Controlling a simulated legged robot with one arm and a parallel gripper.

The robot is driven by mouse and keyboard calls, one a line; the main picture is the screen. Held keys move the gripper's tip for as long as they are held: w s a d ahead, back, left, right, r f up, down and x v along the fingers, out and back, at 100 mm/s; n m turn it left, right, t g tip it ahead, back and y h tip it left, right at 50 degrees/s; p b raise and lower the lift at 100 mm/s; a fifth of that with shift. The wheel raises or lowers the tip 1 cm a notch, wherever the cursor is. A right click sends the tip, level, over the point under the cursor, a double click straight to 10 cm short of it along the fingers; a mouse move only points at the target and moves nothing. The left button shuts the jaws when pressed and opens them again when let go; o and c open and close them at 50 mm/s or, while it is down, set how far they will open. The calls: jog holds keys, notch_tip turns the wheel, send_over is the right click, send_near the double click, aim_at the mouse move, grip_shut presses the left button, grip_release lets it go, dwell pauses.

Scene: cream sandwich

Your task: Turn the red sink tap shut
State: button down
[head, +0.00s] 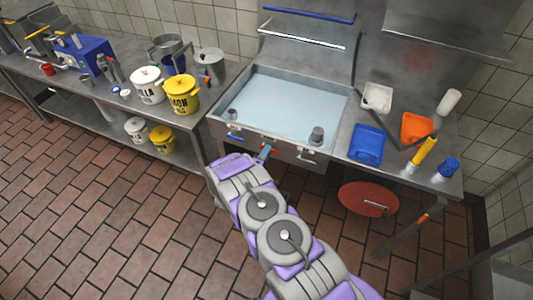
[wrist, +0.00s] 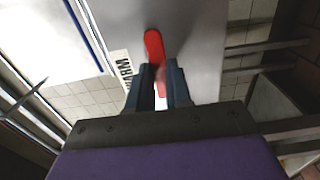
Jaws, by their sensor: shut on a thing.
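The red tap (wrist: 153,44) is a long rounded lever on the grey sink front in the wrist view. In the head view a small red part of it (head: 275,151) shows on the front of the sink (head: 240,142), beside my gripper (head: 265,153). In the wrist view my gripper (wrist: 160,70) has its two dark blue fingers on either side of the lever's lower part and is shut on it. The lever's upper end sticks out beyond the fingertips. In the head view the fingers are small and the grip is hard to make out.
A label reading "WARM" (wrist: 125,67) is beside the lever. A blue tray (head: 367,144), an orange container (head: 416,127) and a yellow bottle (head: 423,151) stand on the right counter. A red disc (head: 368,199) is below it. Pots (head: 181,94) stand left. The tiled floor (head: 100,225) is clear at left.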

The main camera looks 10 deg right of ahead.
jog(key=shift+w+a, duration=0.1)
jog(key=shift+a, duration=0.2)
jog(key=c, duration=1.3)
grip_release()
jog(key=shift+w+f, duration=0.1)
jog(key=shift+f, duration=0.05)
jog(key=shift+o, duration=1.3)
jog(key=shift+s, duration=0.2)
jog(key=p+v, duration=0.2)
jog(key=v, duration=1.5)
jog(key=shift+a, duration=0.15)
